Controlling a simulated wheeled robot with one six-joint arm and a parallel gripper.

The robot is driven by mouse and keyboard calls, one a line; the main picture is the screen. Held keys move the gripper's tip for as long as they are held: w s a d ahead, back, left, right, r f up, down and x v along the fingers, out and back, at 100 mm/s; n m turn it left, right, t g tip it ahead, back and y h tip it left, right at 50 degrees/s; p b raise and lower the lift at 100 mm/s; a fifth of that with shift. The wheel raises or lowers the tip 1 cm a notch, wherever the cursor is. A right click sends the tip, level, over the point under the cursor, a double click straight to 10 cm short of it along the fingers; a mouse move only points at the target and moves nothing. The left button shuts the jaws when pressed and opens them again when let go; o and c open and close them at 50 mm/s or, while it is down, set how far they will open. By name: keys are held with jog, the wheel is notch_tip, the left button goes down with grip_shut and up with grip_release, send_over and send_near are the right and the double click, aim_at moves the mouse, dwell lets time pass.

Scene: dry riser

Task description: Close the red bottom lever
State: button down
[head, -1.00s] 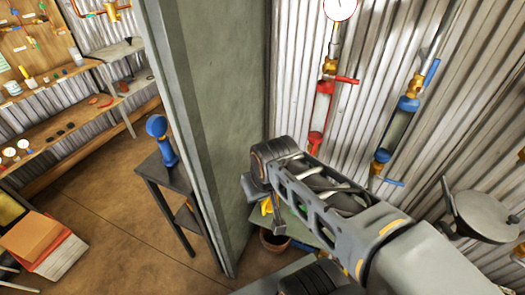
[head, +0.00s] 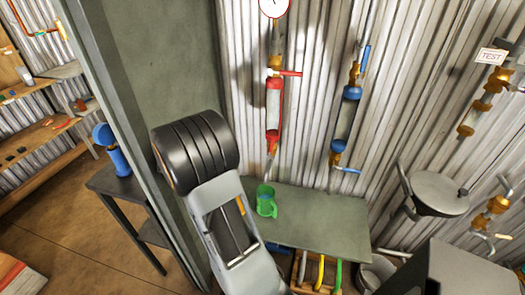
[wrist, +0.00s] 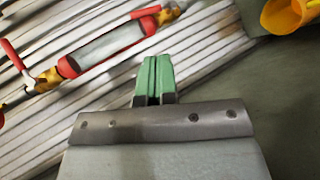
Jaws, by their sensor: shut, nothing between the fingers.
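The red valve assembly (head: 273,105) hangs on the corrugated wall in the head view, with a red upper lever (head: 290,73) pointing right. Its lower end is hard to make out there. In the wrist view the assembly (wrist: 110,45) runs diagonally at the upper left, its upper lever (wrist: 12,58) at the left edge. My gripper (wrist: 153,60) has green fingers, shut and empty, apart from the assembly in the picture. My arm hides it in the head view.
A blue valve assembly (head: 347,112) hangs to the right. A green mug (head: 266,200) stands on the green table (head: 320,225) below. A partition wall (head: 170,60) is close on the left. A yellow cup-like object (wrist: 288,14) shows in the wrist view.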

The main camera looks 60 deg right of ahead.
jog(key=w+d+f+h+b, duration=0.1)
jog(key=w+d+f+h, duration=0.3)
jog(key=d, duration=0.5)
jog(key=p, duration=0.2)
send_near(272, 145)
jog(key=w+d, duration=0.3)
jog(key=d, duration=0.2)
jog(key=shift+s+d+f+p, duration=0.25)
jog(key=shift+s+d+f, duration=0.1)
jog(key=shift+s+d, duration=0.35)
jog(key=shift+s+d+f+p, duration=0.2)
jog(key=shift+s+d+f, duration=0.25)
jog(key=shift+s, duration=0.4)
jog(key=shift+r, duration=0.1)
